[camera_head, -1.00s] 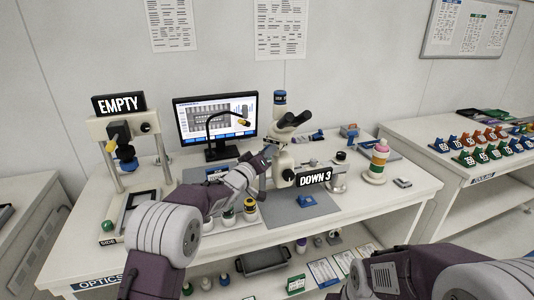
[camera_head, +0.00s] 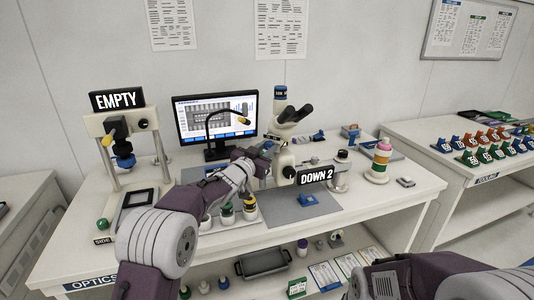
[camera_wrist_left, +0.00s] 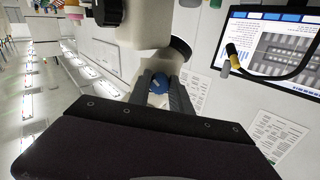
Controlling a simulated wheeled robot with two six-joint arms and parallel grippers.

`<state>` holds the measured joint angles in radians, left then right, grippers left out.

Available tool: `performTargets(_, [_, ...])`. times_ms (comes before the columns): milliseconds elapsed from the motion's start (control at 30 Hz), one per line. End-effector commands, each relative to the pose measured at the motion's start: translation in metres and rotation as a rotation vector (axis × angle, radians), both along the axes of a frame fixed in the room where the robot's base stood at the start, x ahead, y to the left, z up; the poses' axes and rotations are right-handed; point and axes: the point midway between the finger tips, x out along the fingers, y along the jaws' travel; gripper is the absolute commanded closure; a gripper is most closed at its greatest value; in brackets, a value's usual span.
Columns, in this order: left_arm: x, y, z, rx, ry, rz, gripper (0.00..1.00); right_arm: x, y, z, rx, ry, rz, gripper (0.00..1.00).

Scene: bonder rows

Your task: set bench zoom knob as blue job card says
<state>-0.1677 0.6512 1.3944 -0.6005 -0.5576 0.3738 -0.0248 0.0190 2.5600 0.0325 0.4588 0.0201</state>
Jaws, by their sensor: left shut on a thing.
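The microscope (camera_head: 284,157) stands on the bench behind a grey mat. My left gripper (camera_head: 266,152) reaches its left side. In the left wrist view the two fingers (camera_wrist_left: 160,92) are shut on a round blue knob (camera_wrist_left: 158,82) on the microscope's pale body (camera_wrist_left: 147,25). A black sign (camera_head: 315,177) at the microscope reads "DOWN 2". I cannot pick out the blue job card for sure, and no card text is readable. My right gripper is out of view; only part of that arm shows at the bottom right.
A monitor (camera_head: 216,122) and a bent lamp stand behind my left arm. At left is a stand with an "EMPTY" sign (camera_head: 117,100). A blue holder (camera_head: 307,199) lies on the mat. Bottles (camera_head: 249,207) stand close by my left forearm. A stacked cylinder (camera_head: 380,161) stands at right.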

Motion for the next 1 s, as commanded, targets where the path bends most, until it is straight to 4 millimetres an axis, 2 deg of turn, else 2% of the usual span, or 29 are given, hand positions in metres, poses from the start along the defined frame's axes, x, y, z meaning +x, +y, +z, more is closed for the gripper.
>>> performTargets(1000, [0.001,0.002,-0.003,0.859,-0.435,-0.001,1.00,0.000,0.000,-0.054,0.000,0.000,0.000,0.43])
